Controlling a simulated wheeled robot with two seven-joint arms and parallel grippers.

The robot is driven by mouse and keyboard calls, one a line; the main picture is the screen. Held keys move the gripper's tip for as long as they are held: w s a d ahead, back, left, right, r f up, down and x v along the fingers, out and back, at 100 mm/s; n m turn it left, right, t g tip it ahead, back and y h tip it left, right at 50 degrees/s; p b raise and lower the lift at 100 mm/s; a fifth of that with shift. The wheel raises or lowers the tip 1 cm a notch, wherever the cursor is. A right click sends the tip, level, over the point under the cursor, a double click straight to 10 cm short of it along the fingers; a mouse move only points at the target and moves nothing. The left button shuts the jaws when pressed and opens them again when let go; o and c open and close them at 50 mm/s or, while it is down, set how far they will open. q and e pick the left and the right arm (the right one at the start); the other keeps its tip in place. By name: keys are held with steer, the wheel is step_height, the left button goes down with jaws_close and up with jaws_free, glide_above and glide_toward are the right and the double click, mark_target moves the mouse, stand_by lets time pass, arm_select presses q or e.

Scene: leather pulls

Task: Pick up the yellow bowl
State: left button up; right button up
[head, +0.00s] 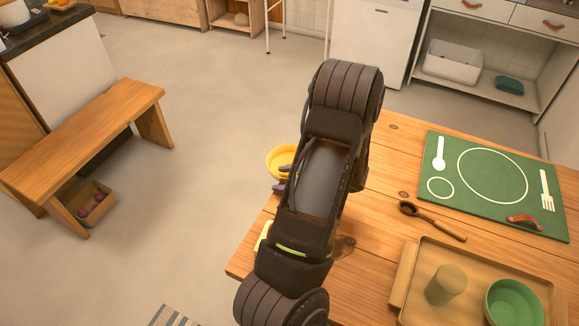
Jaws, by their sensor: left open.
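The yellow bowl (273,157) is at the table's left edge, partly hidden behind my dark arm in the middle of the head view. Its left rim and part of its inside show. My left gripper (282,178) is mostly hidden by that arm. Two small purplish fingertips show apart from each other, one over the bowl and one at its near rim. The gripper looks open, and I cannot tell whether it touches the bowl. My right gripper is not in view.
The wooden table (385,200) holds a green placemat (455,150), a dark ladle (435,220), and a tray (405,280) with a cup (446,285) and a green bowl (514,303). A wooden bench (85,140) stands left, with open floor between.

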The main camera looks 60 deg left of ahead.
arm_select(q)
jaws_close()
stand_by(0.5)
